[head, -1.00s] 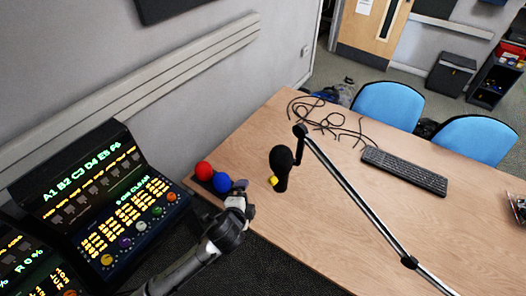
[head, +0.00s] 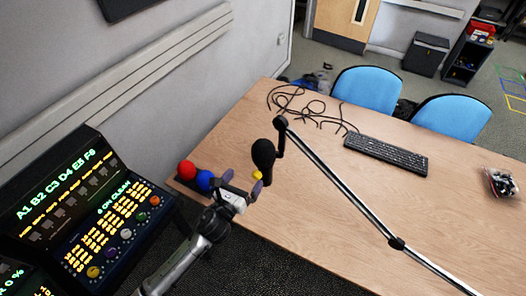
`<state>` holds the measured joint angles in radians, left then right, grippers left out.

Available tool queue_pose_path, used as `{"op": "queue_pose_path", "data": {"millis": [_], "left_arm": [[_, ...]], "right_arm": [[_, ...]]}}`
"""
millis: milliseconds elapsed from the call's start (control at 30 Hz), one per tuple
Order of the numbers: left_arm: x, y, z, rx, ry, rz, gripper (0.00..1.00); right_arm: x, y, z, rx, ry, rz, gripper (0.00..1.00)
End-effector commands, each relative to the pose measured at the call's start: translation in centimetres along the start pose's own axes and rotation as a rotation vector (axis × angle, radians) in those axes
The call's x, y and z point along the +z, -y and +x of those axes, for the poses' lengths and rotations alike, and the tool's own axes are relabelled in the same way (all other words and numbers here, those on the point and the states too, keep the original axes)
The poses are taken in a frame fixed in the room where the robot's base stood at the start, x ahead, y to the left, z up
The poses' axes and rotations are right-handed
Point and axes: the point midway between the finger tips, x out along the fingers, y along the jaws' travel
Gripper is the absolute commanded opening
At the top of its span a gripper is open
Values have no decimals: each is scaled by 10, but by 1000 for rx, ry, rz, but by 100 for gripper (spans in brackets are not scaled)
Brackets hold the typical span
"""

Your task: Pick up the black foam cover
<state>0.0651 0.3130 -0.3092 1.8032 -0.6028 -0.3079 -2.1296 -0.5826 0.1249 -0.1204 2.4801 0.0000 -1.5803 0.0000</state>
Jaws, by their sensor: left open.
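The black foam cover (head: 263,153) sits on the head of a microphone hanging at the end of a jointed boom arm (head: 345,187), above the left part of the table. My left gripper (head: 242,184) is open and empty, just below and left of the cover. Its two purple-grey fingertips are spread apart and point toward the microphone. In the picture one fingertip lies close to the microphone's lower body; I cannot tell whether they touch. My right gripper is out of view.
A red ball (head: 187,170) and a blue ball (head: 205,181) sit on a dark stand at the table's left edge. A small yellow object (head: 257,175) shows beside the microphone. Black cables (head: 300,103) and a keyboard (head: 386,155) lie behind.

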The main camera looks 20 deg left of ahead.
Motion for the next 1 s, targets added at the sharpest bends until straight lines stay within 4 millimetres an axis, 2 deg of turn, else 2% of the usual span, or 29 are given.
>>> {"op": "queue_pose_path", "data": {"millis": [100,300,633,1000], "left_arm": [[2,1,23,1,2,-2,100],[1,0,52,1,1,-3,100],[2,1,71,1,0,-4,100],[5,2,114,1,-1,-4,100]], "right_arm": [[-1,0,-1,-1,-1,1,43],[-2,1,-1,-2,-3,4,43],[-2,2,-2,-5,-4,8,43],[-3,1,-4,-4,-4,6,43]]}}
